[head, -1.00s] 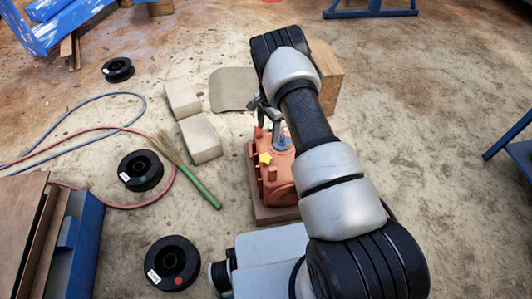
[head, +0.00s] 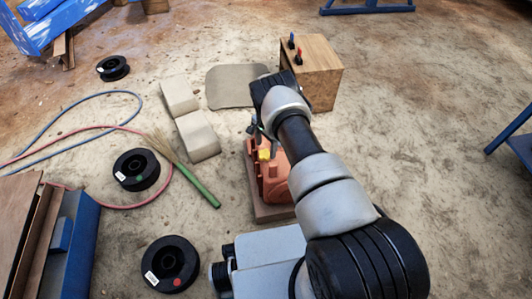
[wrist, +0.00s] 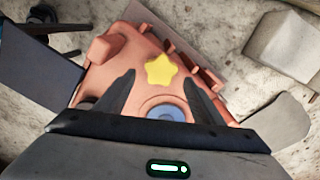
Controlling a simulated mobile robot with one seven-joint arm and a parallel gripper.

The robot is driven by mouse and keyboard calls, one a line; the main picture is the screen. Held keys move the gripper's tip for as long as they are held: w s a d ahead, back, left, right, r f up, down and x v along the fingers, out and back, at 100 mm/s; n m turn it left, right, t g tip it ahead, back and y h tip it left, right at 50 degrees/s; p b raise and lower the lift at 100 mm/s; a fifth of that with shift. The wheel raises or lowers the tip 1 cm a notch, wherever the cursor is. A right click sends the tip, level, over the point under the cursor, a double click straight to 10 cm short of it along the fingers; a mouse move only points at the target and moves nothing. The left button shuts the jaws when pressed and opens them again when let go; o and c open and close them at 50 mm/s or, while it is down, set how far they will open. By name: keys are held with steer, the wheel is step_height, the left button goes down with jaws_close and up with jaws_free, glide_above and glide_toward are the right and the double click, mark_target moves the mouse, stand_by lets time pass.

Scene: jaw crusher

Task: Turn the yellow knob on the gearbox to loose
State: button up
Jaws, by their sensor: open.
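The gearbox (head: 275,180) is an orange-red casing on a brown base at the middle of the head view, partly hidden by my arm. In the wrist view its casing (wrist: 128,58) fills the middle. The yellow star-shaped knob (wrist: 159,70) sits on it, and also shows in the head view (head: 265,155). My gripper (wrist: 158,82) is open, with one finger on each side of the knob in the picture. I cannot tell how far above the knob the fingertips are; no contact is visible. A blue round part (wrist: 166,112) shows between the fingers.
A wooden box (head: 318,85) with a red and a blue peg stands behind. Pale blocks (head: 198,138), a broom (head: 198,182) and black spools (head: 171,265) lie to the left. Hoses (head: 75,130) curve across the floor. The right floor is mostly clear.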

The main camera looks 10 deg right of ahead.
mark_target(265, 156)
steer(key=shift+f+b, duration=0.3)
steer(key=shift+f, duration=1.1)
steer(key=shift+c, duration=0.3)
steer(key=c, duration=1)
steer(key=shift+n, duration=0.3)
steer(key=n, duration=0.6)
steer(key=shift+w+a, duration=0.1)
steer(key=shift+w, duration=0.05)
steer(key=n, duration=0.7)
steer(key=shift+a, duration=0.15)
